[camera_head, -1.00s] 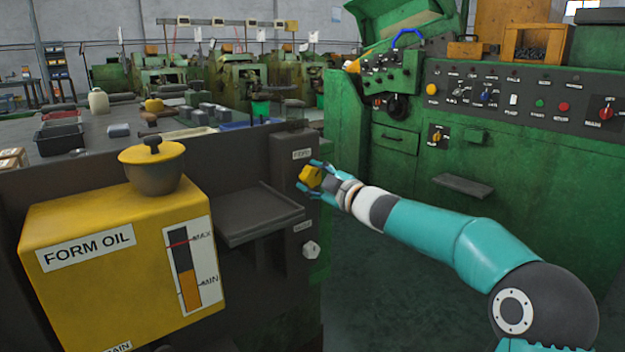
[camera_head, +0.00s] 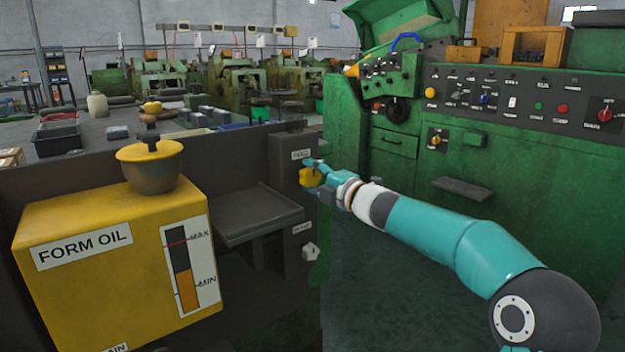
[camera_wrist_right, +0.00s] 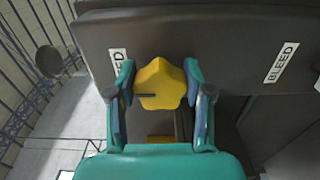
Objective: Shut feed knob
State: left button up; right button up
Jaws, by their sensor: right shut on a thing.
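The yellow feed knob (camera_head: 309,179) sits on the dark upright panel right of the oil box, below a small white label (camera_head: 301,155). In the right wrist view the knob (camera_wrist_right: 161,82) is a lobed yellow piece with a dark mark on its left side. My right gripper (camera_head: 315,177) is shut on it, one finger on each side, and hides part of it in the head view. The fingers (camera_wrist_right: 160,88) show on both sides in the wrist view. My left gripper is not in view.
A pale knob (camera_head: 310,251) sits lower on the same panel. A grey tray (camera_head: 258,219) juts out to its left, beside the yellow FORM OIL box (camera_head: 110,270). A green machine (camera_head: 540,185) with switches stands at the right, with open floor before it.

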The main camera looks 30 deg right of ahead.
jog(key=shift+a+f, duration=0.2)
jog(key=shift+f, duration=0.15)
jog(key=o, duration=1)
jog(key=shift+o, duration=0.9)
jog(key=shift+r, duration=0.1)
jog(key=shift+d+r, duration=0.1)
jog(key=shift+s, duration=0.1)
jog(key=s, duration=1.1)
jog(key=shift+s+d, duration=0.35)
jog(key=shift+d, duration=0.1)
